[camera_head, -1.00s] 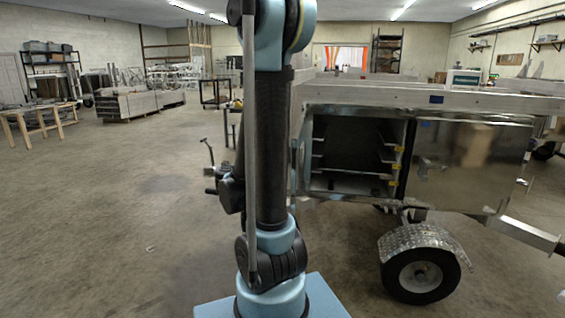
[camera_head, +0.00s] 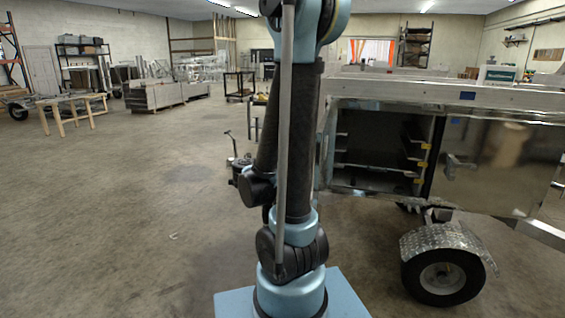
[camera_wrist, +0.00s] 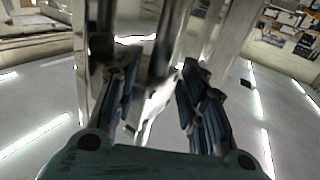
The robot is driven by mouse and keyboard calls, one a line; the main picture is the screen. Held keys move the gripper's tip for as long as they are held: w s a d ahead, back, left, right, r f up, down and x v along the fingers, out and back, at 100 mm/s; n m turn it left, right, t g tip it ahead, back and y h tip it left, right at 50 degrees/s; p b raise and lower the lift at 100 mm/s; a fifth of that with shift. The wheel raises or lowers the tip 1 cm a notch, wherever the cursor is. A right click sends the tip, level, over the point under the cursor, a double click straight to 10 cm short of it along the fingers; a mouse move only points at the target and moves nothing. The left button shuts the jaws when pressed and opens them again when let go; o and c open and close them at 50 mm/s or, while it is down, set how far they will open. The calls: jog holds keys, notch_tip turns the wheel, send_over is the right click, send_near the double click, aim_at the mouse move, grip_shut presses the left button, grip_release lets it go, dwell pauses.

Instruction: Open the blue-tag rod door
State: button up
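The trailer (camera_head: 390,92) stands at the right in the head view. One compartment (camera_head: 375,150) is open and shows shelves inside. A shiny metal door panel (camera_head: 500,165) with a rod handle (camera_head: 455,162) is to its right. A small blue tag (camera_head: 455,121) is at the panel's upper left, and a larger blue mark (camera_head: 467,96) is on the rail above. My gripper (camera_wrist: 160,72) shows only in the wrist view. Its two fingers are spread apart, with shiny metal (camera_wrist: 160,95) seen between them. I cannot tell whether they touch it.
The trailer's fendered wheel (camera_head: 442,275) sticks out below the panel. My arm hides the trailer's left end. A wooden table (camera_head: 75,105) and a stack of metal parts (camera_head: 165,95) are far off at the left. The floor at the left is clear.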

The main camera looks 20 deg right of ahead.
jog(key=v, duration=0.9)
jog(key=shift+s+a, duration=0.2)
jog(key=shift+a, duration=0.15)
jog(key=shift+f, duration=0.1)
dwell(0.3)
